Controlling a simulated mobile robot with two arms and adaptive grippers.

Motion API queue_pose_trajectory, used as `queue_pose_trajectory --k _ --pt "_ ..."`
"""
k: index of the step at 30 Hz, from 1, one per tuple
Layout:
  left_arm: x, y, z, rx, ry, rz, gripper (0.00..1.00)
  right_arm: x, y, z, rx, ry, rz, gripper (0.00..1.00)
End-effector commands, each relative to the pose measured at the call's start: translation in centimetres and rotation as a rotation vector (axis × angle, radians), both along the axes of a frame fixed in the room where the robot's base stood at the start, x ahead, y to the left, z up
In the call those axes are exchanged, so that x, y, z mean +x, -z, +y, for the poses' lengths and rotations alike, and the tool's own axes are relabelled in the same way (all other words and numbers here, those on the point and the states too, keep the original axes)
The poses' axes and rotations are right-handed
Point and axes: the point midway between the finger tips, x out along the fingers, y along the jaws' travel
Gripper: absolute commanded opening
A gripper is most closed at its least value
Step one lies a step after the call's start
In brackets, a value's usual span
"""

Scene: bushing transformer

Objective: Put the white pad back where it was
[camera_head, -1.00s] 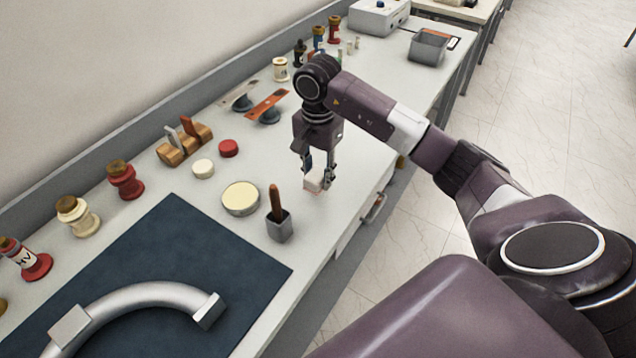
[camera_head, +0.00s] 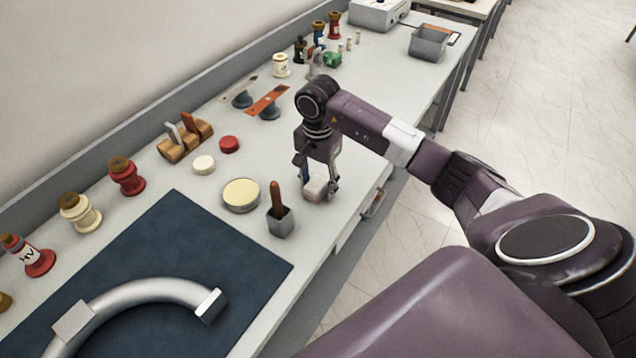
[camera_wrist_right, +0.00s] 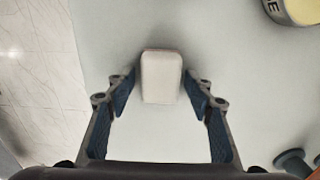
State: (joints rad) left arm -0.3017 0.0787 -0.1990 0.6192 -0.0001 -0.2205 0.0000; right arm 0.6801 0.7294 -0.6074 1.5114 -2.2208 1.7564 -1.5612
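The white pad (camera_head: 314,189) is a small rounded block on the grey bench top, close to the front edge. It also shows in the right wrist view (camera_wrist_right: 161,77), with its long side pointing away from the gripper. My right gripper (camera_head: 320,178) points down over it. In the right wrist view the fingers (camera_wrist_right: 162,92) are spread on either side of the pad, with a gap on both sides. Part of the pad is hidden by a finger in the head view. My left gripper is not in view.
A grey cup with a brown-handled tool (camera_head: 280,222) and a round cream-topped tin (camera_head: 241,194) stand left of the gripper. A dark mat (camera_head: 170,260) bears a curved metal pipe (camera_head: 150,293). Bushings line the back. Bench to the right of the gripper is largely clear.

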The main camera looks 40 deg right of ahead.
Motion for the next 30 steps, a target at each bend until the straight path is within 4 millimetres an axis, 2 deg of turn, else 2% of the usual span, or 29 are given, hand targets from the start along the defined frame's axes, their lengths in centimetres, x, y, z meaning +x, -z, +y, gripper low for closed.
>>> queue_pose_trajectory --k 10,11,14,24,30 --pt "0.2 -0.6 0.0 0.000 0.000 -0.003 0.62 0.0 -0.5 0.0 0.000 0.000 0.000 0.48" --pt "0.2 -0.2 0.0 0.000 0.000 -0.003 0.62 0.1 -0.7 0.0 -0.001 0.000 -0.003 0.48" --pt "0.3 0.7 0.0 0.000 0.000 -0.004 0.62 0.2 -2.2 -0.1 -0.002 -0.001 -0.006 0.48" --pt "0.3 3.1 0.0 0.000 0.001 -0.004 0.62 0.1 -9.3 0.0 -0.001 0.000 -0.005 0.48" --pt "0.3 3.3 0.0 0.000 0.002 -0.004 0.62 0.0 -11.7 0.0 -0.001 0.001 -0.002 0.48"
